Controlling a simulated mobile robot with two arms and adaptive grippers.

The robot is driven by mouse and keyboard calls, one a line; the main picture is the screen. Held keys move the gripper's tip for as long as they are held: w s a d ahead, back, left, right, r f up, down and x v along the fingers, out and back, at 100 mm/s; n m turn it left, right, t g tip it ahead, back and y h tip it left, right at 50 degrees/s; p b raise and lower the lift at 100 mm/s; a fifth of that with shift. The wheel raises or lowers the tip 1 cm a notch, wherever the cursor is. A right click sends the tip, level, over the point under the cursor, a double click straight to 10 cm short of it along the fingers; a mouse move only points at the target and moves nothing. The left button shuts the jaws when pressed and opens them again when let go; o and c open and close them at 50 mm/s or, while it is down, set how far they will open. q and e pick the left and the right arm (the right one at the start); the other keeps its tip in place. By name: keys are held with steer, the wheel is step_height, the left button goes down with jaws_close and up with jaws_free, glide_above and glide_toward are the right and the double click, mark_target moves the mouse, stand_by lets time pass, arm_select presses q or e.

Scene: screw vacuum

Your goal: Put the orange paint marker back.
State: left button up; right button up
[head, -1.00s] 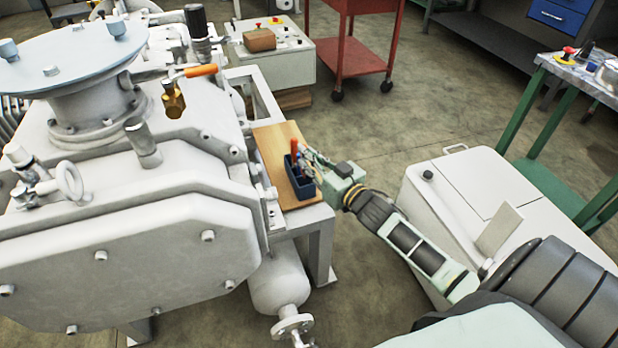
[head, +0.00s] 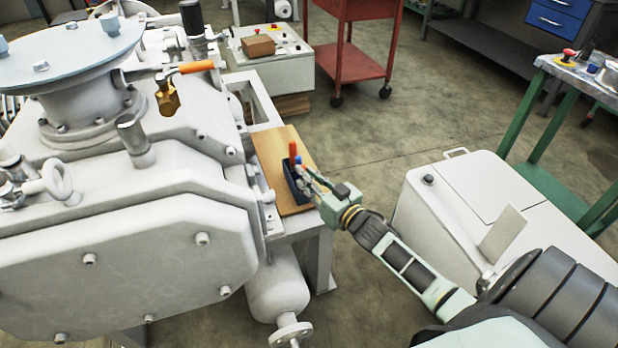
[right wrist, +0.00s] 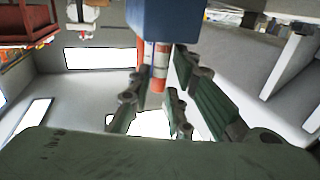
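A small dark blue holder (head: 294,184) stands on a wooden board beside the big grey machine. An orange marker (head: 293,150) stands upright in it, with a blue-tipped and a red-tipped item close by. My right gripper (head: 309,181) is at the holder's right side. In the right wrist view the blue holder (right wrist: 180,20) is at the top, with an orange-and-white marker (right wrist: 160,68) and a blue-and-white one reaching down from it. The green fingers of the right gripper (right wrist: 162,75) are apart on either side of these markers. My left gripper is out of view.
The wooden board (head: 270,160) has bare room behind the holder. The grey machine (head: 120,230) fills the left. A white cabinet (head: 480,190) stands at right, and a red cart (head: 352,60) stands behind on open floor.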

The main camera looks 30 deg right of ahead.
steer(key=shift+o, duration=1.2)
steer(key=shift+r, duration=0.1)
